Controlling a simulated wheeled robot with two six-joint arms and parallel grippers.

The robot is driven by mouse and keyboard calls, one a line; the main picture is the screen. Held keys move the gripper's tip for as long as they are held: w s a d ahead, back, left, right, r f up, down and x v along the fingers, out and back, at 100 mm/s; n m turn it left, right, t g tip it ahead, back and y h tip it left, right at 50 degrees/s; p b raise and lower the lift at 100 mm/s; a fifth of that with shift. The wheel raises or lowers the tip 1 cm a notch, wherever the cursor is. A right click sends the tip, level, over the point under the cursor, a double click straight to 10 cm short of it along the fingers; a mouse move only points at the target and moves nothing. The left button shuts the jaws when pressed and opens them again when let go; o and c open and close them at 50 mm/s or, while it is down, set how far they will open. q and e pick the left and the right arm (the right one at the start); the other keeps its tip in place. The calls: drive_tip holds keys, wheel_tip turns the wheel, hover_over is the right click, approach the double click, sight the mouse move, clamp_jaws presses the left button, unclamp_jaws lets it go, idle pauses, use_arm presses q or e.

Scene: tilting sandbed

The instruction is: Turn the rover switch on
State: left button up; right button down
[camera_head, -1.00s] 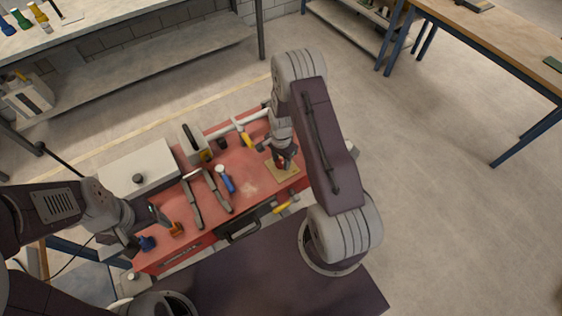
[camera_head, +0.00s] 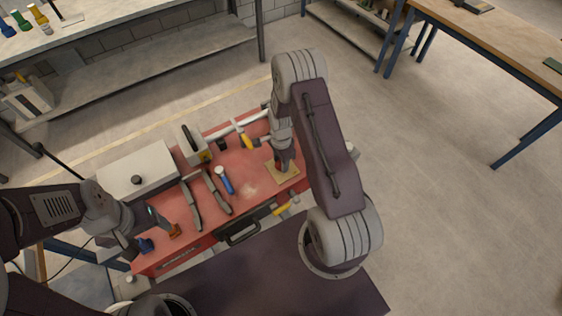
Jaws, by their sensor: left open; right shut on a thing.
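A tan plate (camera_head: 271,176) lies on the right part of the red bench top and appears to carry the rover switch. My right gripper (camera_head: 284,168) points down over the plate and is shut on a small reddish part there, which looks like the switch. The fingers hide most of it, so its position cannot be told. My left gripper (camera_head: 143,234) is open and empty above the bench's left front corner, near a blue piece (camera_head: 147,245) and an orange piece (camera_head: 174,231).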

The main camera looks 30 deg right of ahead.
drive_tip(key=shift+w+r, duration=0.1)
drive_tip(key=shift+w, duration=0.1)
drive_tip(key=c, duration=1)
unclamp_jaws()
drive_tip(key=shift+c, duration=0.2)
drive_tip(key=shift+o, duration=0.9)
drive_tip(key=shift+s, duration=0.15)
drive_tip(key=shift+r, duration=0.25)
wheel_tip(320, 180, up, 8)
drive_tip(key=b, duration=0.1)
drive_tip(key=shift+r+b, duration=0.25)
drive_tip(key=shift+b, duration=0.1)
